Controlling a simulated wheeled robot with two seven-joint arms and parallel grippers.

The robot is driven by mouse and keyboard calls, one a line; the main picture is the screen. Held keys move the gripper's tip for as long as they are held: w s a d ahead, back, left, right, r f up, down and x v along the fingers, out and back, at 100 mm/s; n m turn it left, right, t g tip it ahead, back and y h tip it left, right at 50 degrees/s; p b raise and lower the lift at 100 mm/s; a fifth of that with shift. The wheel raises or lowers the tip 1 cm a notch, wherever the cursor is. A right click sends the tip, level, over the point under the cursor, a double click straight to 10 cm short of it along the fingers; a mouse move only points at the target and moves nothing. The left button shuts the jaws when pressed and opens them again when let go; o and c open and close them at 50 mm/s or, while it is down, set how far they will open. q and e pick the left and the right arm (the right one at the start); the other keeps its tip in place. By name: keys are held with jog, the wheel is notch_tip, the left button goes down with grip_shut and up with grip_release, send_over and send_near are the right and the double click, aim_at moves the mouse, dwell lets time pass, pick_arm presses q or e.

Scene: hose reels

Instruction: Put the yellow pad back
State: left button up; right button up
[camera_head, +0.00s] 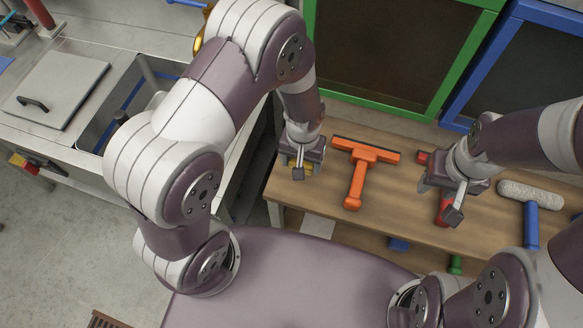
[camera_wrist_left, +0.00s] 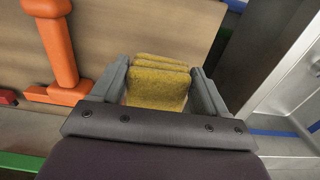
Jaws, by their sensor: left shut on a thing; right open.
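The yellow pad (camera_wrist_left: 158,85) sits between the two fingers of my left gripper (camera_wrist_left: 160,88) in the left wrist view, with ridged layers at its far end. The left gripper is shut on it. In the head view, my left gripper (camera_head: 300,170) is over the left end of the wooden bench (camera_head: 310,200), and only a sliver of the yellow pad (camera_head: 307,167) shows beneath it. I cannot tell whether the pad touches the bench. My right gripper (camera_head: 454,198) is open over the bench, above a red-handled tool (camera_head: 443,212).
An orange squeegee (camera_head: 358,170) lies just right of my left gripper. A paint roller (camera_head: 531,205) with a blue handle lies at the bench's right. A counter with an open sink (camera_head: 128,95) and a grey lid (camera_head: 55,88) is at left. Green (camera_head: 405,100) and blue (camera_head: 470,100) frames stand behind.

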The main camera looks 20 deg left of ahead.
pick_arm(q)
jog(key=shift+s+a+f, duration=0.3)
jog(key=shift+a+f, duration=0.1)
jog(key=shift+a, duration=0.15)
jog(key=shift+s+a+f, duration=0.3)
jog(key=shift+a+f, duration=0.05)
jog(key=shift+a, duration=0.15)
jog(key=f, duration=0.4)
jog(key=shift+d, duration=0.2)
jog(key=shift+a, duration=0.1)
jog(key=shift+f, duration=0.15)
jog(key=o, duration=1)
jog(key=shift+o, duration=0.2)
notch_tip(320, 180, up, 13)
jog(key=s+a+r+t, duration=0.1)
jog(key=s+a+r, duration=0.4)
jog(key=a+r, duration=0.2)
jog(key=shift+r, duration=0.8)
